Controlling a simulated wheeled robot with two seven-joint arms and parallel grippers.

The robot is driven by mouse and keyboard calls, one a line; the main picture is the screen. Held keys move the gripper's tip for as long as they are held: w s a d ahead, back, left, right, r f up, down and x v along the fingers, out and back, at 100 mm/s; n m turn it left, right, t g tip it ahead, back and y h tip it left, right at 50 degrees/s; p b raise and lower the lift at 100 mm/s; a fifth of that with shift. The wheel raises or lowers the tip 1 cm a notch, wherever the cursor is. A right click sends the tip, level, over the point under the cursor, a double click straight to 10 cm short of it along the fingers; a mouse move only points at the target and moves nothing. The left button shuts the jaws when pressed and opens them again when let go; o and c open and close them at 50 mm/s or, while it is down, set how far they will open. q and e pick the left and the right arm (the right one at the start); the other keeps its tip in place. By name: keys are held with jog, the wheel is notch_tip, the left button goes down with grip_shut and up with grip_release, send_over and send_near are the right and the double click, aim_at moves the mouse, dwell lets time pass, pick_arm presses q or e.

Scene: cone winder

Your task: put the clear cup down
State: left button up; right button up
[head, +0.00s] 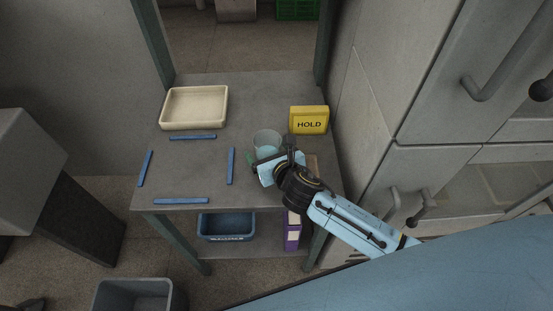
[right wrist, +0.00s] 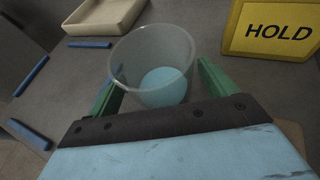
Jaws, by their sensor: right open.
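The clear cup (head: 267,137) stands upright on the grey table, left of the yellow HOLD sign. In the right wrist view the clear cup (right wrist: 150,50) sits between the two green fingers, with a light blue patch showing at its bottom. My right gripper (head: 271,153) is open around the near side of the cup. In the right wrist view gaps show between the fingers of the gripper (right wrist: 162,85) and the cup wall. The lower near side of the cup is partly hidden by the gripper. My left gripper is not in view.
A cream tray (head: 194,126) lies at the back left. A yellow HOLD sign (head: 309,120) stands right of the cup. Blue strips (head: 231,166) mark an area of bare tabletop at the left. A grey cabinet (head: 430,90) stands close on the right. A blue bin (head: 226,227) sits below.

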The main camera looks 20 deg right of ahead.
jog(key=p+v, duration=0.2)
jog(key=v, duration=0.9)
jog(key=shift+s+r, duration=0.1)
jog(key=shift+s, duration=0.15)
